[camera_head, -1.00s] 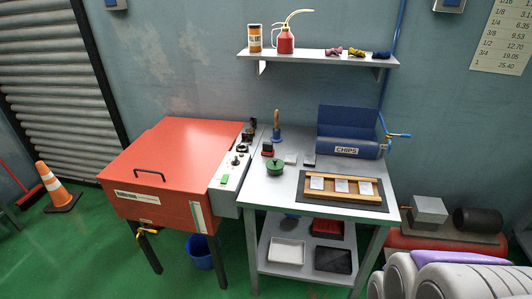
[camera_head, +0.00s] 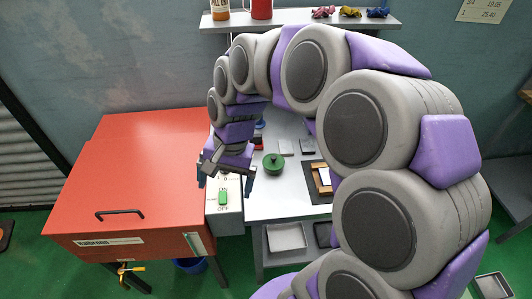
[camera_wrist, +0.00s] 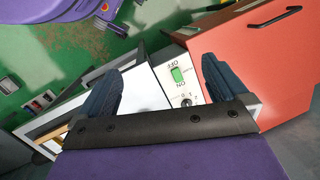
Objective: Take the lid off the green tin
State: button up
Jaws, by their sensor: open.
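The green tin (camera_head: 273,164) stands on the grey cart top, with its lid on and a small dark knob in the middle. My gripper (camera_head: 226,180) is open and empty. In the head view it hangs to the left of the tin, over the control panel edge, apart from the tin. In the wrist view the two dark fingers of my gripper (camera_wrist: 152,92) are spread wide, with the panel and a white surface beyond them. I cannot make out the tin in the wrist view.
The red cabinet (camera_head: 125,170) with a black handle stands left of the cart. Its control panel (camera_head: 224,215) has a green switch. A wooden frame (camera_head: 317,178) lies right of the tin, partly behind my arm. Small blocks (camera_head: 285,146) stand behind the tin. A shelf (camera_head: 300,22) hangs above.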

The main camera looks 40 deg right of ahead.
jog(key=w+d+m+t+y+p, duration=0.1)
jog(key=w+d+m+t+p, duration=0.15)
jog(key=w+d+m, duration=0.95)
jog(key=s+d+f+m+p, duration=0.1)
jog(key=s+d+f+m, duration=0.15)
jog(key=d, duration=0.75)
jog(key=s+d+f+m+p, duration=0.1)
jog(key=d+f+m, duration=0.3)
jog(key=d, duration=0.6)
jog(key=b, duration=0.3)
send_over(277, 161)
jog(key=s, duration=0.2)
jog(key=shift+t+h, duration=0.3)
jog(key=shift+t, duration=0.15)
jog(key=f, duration=1.1)
jog(key=shift+w+d+f, duration=0.25)
jog(key=shift+d+f, duration=0.15)
jog(key=b+x, duration=0.1)
jog(key=x, duration=0.3)
jog(key=shift+w+d+f, duration=0.1)
jog(key=shift+f, duration=0.25)
jog(key=c, duration=0.7)
